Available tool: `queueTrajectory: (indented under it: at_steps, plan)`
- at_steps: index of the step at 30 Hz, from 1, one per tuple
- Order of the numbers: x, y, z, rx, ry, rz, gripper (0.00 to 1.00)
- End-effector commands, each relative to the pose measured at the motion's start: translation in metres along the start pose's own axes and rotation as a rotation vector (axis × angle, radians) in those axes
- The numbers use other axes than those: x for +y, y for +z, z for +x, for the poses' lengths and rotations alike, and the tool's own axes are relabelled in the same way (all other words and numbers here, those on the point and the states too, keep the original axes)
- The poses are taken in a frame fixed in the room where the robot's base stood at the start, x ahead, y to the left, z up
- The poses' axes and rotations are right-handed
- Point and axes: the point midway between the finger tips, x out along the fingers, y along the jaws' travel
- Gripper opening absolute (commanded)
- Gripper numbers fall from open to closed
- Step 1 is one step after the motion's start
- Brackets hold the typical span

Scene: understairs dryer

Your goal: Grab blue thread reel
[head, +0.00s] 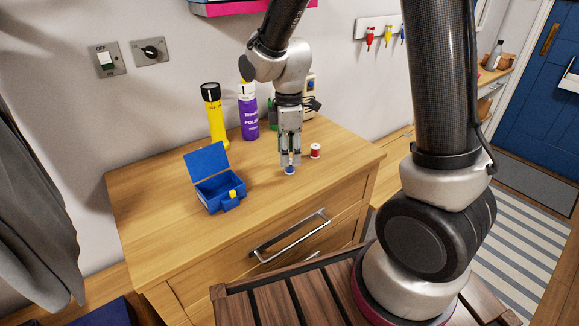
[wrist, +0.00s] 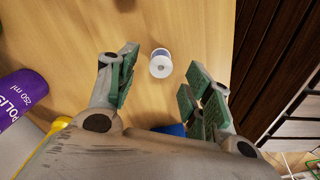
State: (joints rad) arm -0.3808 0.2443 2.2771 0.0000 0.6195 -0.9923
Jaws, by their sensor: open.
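The blue thread reel (head: 290,171) stands on the wooden cabinet top, right below my gripper (head: 290,160). In the wrist view the blue thread reel (wrist: 160,64) shows its white round end, with a little blue along its edge. It lies in the gap between the fingertips of my gripper (wrist: 161,74), toward their far ends. The fingers are apart and point down, with the reel clear of both pads in the picture. I cannot tell the exact height of the fingertips above the wood.
A red thread reel (head: 315,151) stands close by on the right. An open blue box (head: 215,190) with a yellow catch is at left. A yellow torch (head: 215,118) and purple polish can (head: 249,117) stand behind. The front of the cabinet top is clear.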

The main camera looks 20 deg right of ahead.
Motion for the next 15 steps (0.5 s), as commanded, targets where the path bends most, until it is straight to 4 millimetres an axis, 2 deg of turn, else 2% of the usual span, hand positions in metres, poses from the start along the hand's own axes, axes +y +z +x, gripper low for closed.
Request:
queueTrajectory:
  at_steps: [3,7,15]
  plan:
    - [-0.001,0.003,0.021,-0.003,-0.005,0.002,0.5]
    - [0.0,0.002,0.036,-0.002,-0.002,0.002,0.5]
    - [0.0,0.002,0.04,0.0,0.0,0.002,0.5]
